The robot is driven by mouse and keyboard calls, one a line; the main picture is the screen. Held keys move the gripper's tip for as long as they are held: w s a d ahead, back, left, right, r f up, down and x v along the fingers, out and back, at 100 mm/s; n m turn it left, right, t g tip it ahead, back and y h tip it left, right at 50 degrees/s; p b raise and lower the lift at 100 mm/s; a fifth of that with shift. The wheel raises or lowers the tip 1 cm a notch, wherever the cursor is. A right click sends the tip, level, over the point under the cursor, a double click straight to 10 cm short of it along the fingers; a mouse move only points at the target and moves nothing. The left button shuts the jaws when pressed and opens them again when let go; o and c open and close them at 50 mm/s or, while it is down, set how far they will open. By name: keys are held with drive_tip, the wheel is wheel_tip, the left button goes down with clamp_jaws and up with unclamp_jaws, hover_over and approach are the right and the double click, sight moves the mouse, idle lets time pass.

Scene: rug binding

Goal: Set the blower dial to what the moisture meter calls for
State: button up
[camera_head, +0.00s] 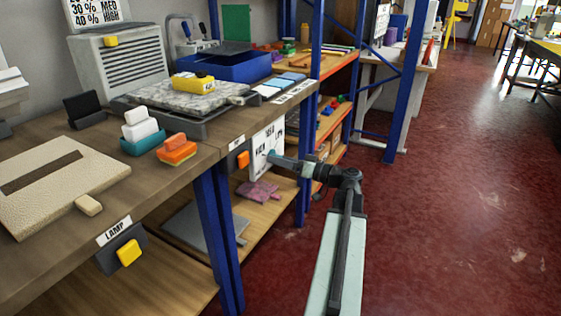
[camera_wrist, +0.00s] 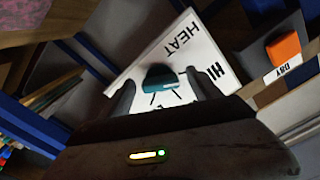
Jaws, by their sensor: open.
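A white panel (camera_head: 263,151) with black lettering is on the front of the bench; in the wrist view the panel (camera_wrist: 190,50) reads HEAT and part of HI. A teal dial knob (camera_wrist: 160,77) stands out from it. My gripper (camera_wrist: 168,90) is open, its fingers on either side of the knob, with no clear grip on it. In the head view my gripper (camera_head: 274,157) is in front of the panel. The yellow moisture meter (camera_head: 192,82) lies on a grey mottled piece on the bench; its reading is too small to tell. The knob's setting is unclear.
A chart (camera_head: 96,13) above a grey louvred unit (camera_head: 121,60) shows 30 % MED and 40 % HIGH. An orange switch (camera_wrist: 284,47) labelled DRY is beside the panel. A yellow switch (camera_head: 129,253) is under LAMP. Blue posts (camera_head: 219,240) flank the shelves; red floor (camera_head: 440,220) is open at right.

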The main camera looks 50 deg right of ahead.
drive_tip(key=v, duration=0.7)
drive_tip(key=shift+s, duration=0.3)
